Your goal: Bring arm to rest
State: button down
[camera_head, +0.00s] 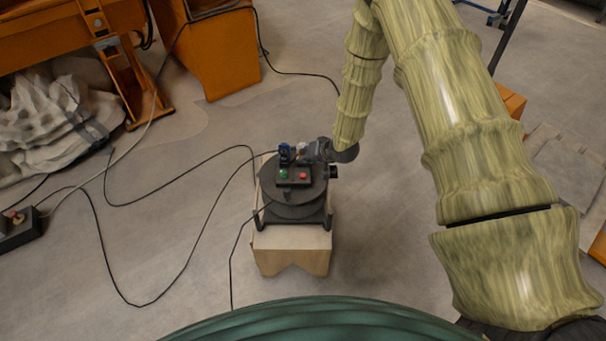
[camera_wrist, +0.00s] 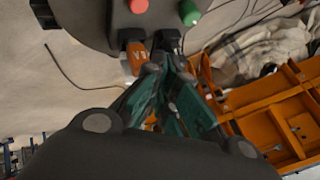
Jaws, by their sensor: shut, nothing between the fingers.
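My arm (camera_head: 445,95), with a yellow-green bark-like surface, reaches from the lower right up and back down to the device. My gripper (camera_head: 310,152) is beside a dark round control device (camera_head: 292,200) with a green button (camera_head: 283,174) and a red button (camera_head: 304,176). In the wrist view the dark teal fingers of my gripper (camera_wrist: 168,62) meet with nothing visible between them. Their tips lie close to the device's edge, near a black part and an orange tag (camera_wrist: 137,57). I cannot tell whether they touch. The red button (camera_wrist: 138,5) and green button (camera_wrist: 190,12) show above.
The device stands on a pale wooden stool (camera_head: 290,254). Black cables (camera_head: 180,178) run across the floor on the left to a power strip (camera_head: 20,227). Orange machinery (camera_head: 210,55) and a pale crumpled sheet (camera_head: 60,115) are at upper left. The floor between is otherwise clear.

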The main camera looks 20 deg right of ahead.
dwell(0.6)
jog(key=s+a+f+n+g+h+p, duration=0.1)
jog(key=s+f+g+p, duration=0.15)
jog(key=s, duration=0.95)
jog(key=s+a+f+g+h+p, duration=0.1)
jog(key=s+f+p, duration=0.15)
jog(key=s, duration=0.95)
jog(key=s+r+n+g+h+p, duration=0.1)
jog(key=s+g, duration=0.1)
jog(key=s, duration=1)
jog(key=s+d+r+n+g+h+p, duration=0.1)
jog(key=s+r+g+p, duration=0.1)
jog(key=s, duration=1.1)
jog(key=shift+r+g, duration=0.25)
jog(key=shift+g, duration=0.1)
